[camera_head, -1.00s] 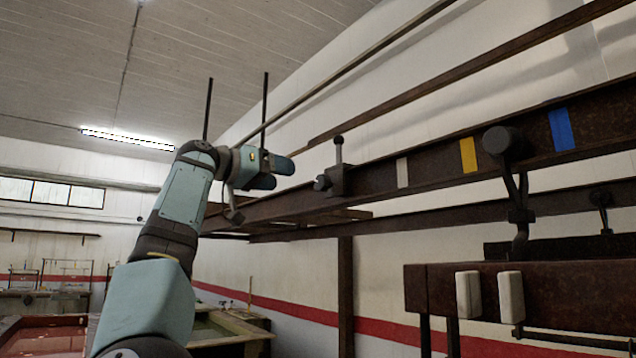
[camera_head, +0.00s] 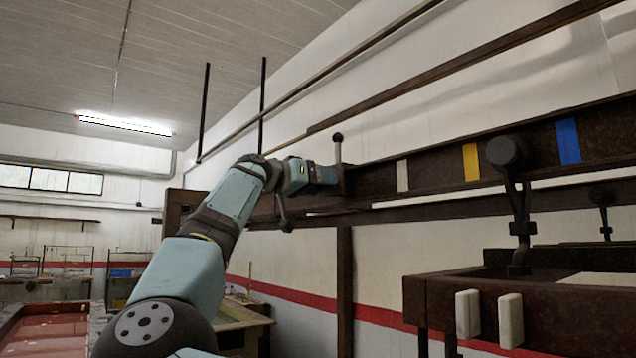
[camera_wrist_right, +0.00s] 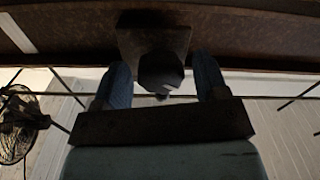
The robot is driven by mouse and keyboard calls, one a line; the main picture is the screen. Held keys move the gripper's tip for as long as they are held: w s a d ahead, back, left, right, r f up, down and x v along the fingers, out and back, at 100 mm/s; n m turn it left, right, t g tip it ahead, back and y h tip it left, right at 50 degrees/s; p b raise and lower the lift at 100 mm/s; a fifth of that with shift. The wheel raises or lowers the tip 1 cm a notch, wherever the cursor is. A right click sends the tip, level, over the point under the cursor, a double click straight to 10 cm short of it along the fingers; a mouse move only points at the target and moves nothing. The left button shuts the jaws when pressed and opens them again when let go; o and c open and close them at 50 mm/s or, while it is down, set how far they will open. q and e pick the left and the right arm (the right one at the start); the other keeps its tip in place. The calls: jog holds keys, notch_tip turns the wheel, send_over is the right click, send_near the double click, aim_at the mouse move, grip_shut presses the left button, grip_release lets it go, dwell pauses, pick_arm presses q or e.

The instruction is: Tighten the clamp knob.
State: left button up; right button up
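The clamp is a dark block (camera_wrist_right: 152,41) on the brown rail, with a dark faceted knob (camera_wrist_right: 161,72) on its face in the right wrist view. In the head view its upright handle with a ball top (camera_head: 338,138) shows, while the knob is hidden behind my gripper. My right gripper (camera_head: 330,175) is at the clamp. In the right wrist view its two blue fingers stand apart on either side of the knob, with a narrow gap visible on each side. My left gripper is not in view.
The rusty rail (camera_head: 436,172) runs to the right with white, yellow (camera_head: 470,162) and blue (camera_head: 568,142) marks. A fan (camera_wrist_right: 18,125) shows in the wrist view.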

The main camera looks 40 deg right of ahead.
jog(key=c, duration=0.8)
